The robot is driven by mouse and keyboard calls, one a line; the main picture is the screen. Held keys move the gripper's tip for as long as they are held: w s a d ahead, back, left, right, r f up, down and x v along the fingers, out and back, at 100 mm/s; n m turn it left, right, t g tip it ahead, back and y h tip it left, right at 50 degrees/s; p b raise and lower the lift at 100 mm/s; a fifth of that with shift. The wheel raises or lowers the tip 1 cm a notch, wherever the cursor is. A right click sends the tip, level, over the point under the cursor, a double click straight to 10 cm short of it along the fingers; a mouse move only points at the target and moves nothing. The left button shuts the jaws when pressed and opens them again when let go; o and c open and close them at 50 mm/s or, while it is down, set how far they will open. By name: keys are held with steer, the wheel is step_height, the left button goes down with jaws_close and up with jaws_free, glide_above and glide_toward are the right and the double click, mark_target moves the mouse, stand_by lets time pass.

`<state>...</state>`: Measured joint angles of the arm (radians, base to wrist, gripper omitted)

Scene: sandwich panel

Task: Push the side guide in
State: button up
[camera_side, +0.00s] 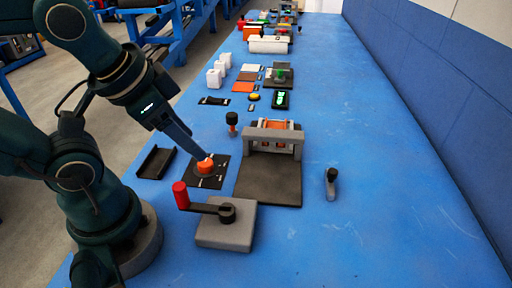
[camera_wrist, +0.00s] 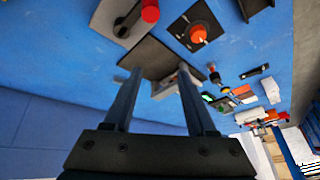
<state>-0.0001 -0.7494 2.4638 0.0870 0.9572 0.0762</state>
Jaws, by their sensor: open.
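No part is labelled as the side guide, and I cannot tell for certain which one it is. A fixture (camera_side: 268,182) has a dark flat plate with a grey gate (camera_side: 272,138) at its far end and orange pieces under it. A small grey block with a dark upright handle (camera_side: 331,184) stands apart to its right. My gripper (camera_side: 206,156) is over the orange knob (camera_side: 205,166) on a black panel, left of the fixture; contact cannot be told. In the wrist view my gripper (camera_wrist: 159,73) has its two fingers wide apart, with nothing between them.
A grey box with a red-handled crank (camera_side: 225,225) stands in front of the fixture. A dark channel (camera_side: 156,162) lies left of the knob panel. A black-topped knob (camera_side: 232,122) and several blocks stand farther back. The blue table (camera_side: 390,170) is clear on the right.

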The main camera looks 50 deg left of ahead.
steer(key=w+a+r+m+g+y, duration=0.2)
steer(key=w+a+r+m+y, duration=0.1)
steer(key=w+a+m+y, duration=0.4)
steer(key=m+t+y, duration=0.4)
steer(key=m+t, duration=0.5)
steer(key=m, duration=0.7)
glide_above(332, 174)
steer(key=a, duration=0.5)
step_height(332, 174, down, 7)
steer(key=d+f+m, duration=0.1)
steer(key=d+f+m+t, duration=0.1)
steer(key=d+f, duration=0.1)
steer(key=s+d+f+m+t+h, duration=0.1)
steer(key=f, duration=0.1)
steer(key=shift+d, duration=0.25)
steer(key=f+m, duration=0.1)
steer(key=s+d+f+m+h, duration=0.1)
steer(key=f, duration=0.1)
steer(key=s+d+f+t, duration=0.1)
steer(key=f, duration=0.1)
steer(key=shift+s+d+m+h, duration=0.1)
steer(key=shift+d+m+h, duration=0.15)
steer(key=shift+m+h, duration=0.15)
steer(key=shift+x, duration=2.35)
steer(key=shift+r, duration=0.15)
